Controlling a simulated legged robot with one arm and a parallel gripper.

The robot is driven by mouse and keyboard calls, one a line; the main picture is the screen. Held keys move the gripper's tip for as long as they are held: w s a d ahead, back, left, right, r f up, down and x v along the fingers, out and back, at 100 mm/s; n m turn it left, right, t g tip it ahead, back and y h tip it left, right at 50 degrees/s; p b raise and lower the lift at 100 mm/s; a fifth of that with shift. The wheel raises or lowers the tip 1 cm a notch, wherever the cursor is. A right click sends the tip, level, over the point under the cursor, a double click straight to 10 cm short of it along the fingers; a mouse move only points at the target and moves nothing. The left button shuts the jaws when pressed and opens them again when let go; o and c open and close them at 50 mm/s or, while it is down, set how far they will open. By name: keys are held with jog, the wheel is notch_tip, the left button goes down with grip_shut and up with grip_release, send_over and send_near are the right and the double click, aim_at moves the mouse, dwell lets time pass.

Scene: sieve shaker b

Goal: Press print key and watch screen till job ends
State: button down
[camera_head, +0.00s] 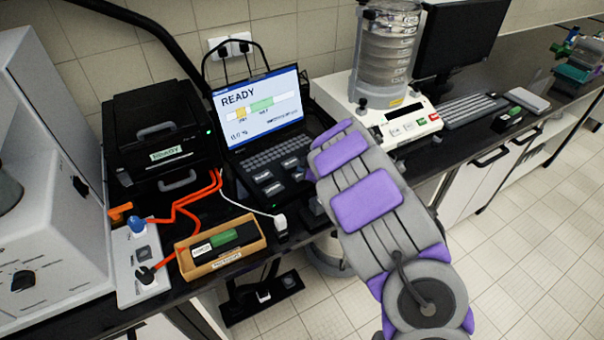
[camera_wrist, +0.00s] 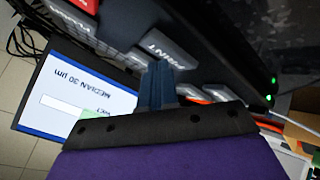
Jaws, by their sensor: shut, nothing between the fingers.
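The screen (camera_head: 260,108) of the laptop-like terminal reads READY above a bar with an orange and a green part. In the wrist view the screen (camera_wrist: 75,90) appears upside down, with "MEDIAN 30 µm" legible. The print key (camera_wrist: 170,49) carries a PRINT label in the wrist view. My gripper (camera_wrist: 157,88) is shut and empty, its fingertips close to that key; I cannot tell whether they touch it. In the head view my arm hides the fingers. Several large labelled keys (camera_head: 274,188) sit below the keyboard, their labels too small to read.
A black printer-like box (camera_head: 155,135) labelled READY stands left of the terminal. A cardboard tray (camera_head: 258,246) and orange cables (camera_head: 185,205) lie in front. A sieve stack (camera_head: 385,55) on its white base stands right of my arm.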

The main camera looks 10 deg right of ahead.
jog(key=shift+s+f, duration=0.45)
jog(key=shift+f, duration=0.4)
jog(key=shift+r, duration=0.15)
jog(key=shift+w+r+p, duration=0.2)
jog(key=shift+r+p, duration=0.4)
jog(key=shift+p, duration=0.5)
jog(key=shift+w+d+r, duration=0.1)
jog(key=shift+w+r, duration=0.05)
jog(key=shift+w, duration=0.1)
jog(key=shift+r, duration=0.15)
notch_tip(320, 180, up, 6)
jog(key=p, duration=0.6)
jog(key=shift+w+f, duration=0.1)
jog(key=shift+f, duration=0.15)
jog(key=shift+f, duration=0.1)
